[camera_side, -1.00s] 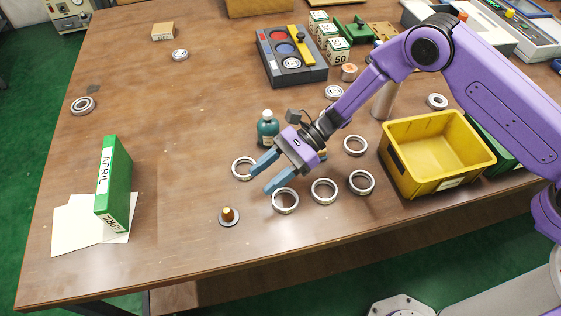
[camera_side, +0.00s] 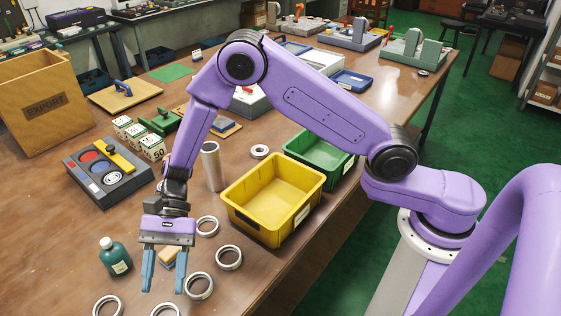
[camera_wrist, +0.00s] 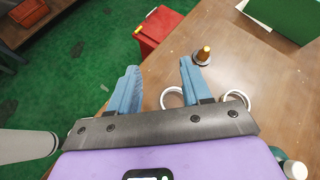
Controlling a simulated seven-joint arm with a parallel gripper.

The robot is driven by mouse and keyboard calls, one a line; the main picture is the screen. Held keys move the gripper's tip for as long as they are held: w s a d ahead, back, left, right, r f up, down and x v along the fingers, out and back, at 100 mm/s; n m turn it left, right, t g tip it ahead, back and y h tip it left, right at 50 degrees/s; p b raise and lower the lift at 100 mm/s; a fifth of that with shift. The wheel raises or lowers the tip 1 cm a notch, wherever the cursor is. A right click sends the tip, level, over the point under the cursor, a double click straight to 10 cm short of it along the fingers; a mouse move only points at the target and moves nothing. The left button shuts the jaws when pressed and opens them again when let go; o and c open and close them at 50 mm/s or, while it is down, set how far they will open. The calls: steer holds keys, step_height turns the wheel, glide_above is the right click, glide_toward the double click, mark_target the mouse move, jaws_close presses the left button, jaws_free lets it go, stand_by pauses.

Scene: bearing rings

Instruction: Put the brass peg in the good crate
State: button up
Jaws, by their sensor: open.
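The brass peg (camera_wrist: 204,53) stands upright on a small round base on the table. In the wrist view it shows just beyond my right-hand fingertip; it is outside the side view. My gripper (camera_side: 164,282) is open and empty, fingers pointing down toward the front rings. It also shows in the wrist view (camera_wrist: 160,73), with the peg outside the gap between the fingers. A yellow crate (camera_side: 273,236) and a green crate (camera_side: 334,180) stand side by side to the right. Their labels are unreadable, so I cannot tell which is the good crate.
Several metal rings (camera_side: 229,246) lie around my gripper. A teal bottle (camera_side: 115,256) stands left of it. A grey sorting box (camera_side: 109,185) sits at left. A red bin (camera_wrist: 158,27) is beyond the table edge in the wrist view.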

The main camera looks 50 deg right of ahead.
steer(key=s+d+r+n+h, duration=0.3)
steer(key=s+d+r+n, duration=0.1)
steer(key=d, duration=0.3)
steer(key=s+d+r+n+h, duration=0.3)
steer(key=s+d+r+n, duration=0.1)
steer(key=s+d+n, duration=0.2)
steer(key=shift+s+d+t, duration=0.4)
steer(key=shift+s+d, duration=0.1)
steer(key=shift+d, duration=0.25)
steer(key=shift+o, duration=0.4)
steer(key=s+d+r+n+t+h, duration=0.1)
steer(key=s+d+r+n+t, duration=0.1)
steer(key=d, duration=0.7)
steer(key=s+d+r+n+t+h, duration=0.1)
steer(key=s+d+n+t+h, duration=0.1)
steer(key=s+d+n+t, duration=0.2)
steer(key=s+d+n, duration=0.2)
steer(key=d+n, duration=0.2)
steer(key=d, duration=0.2)
steer(key=shift+d+r+n, duration=0.2)
steer(key=shift+r+n, duration=0.1)
steer(key=shift+r, duration=0.05)
steer(key=shift+o, duration=0.7)
steer(key=shift+d, duration=0.2)
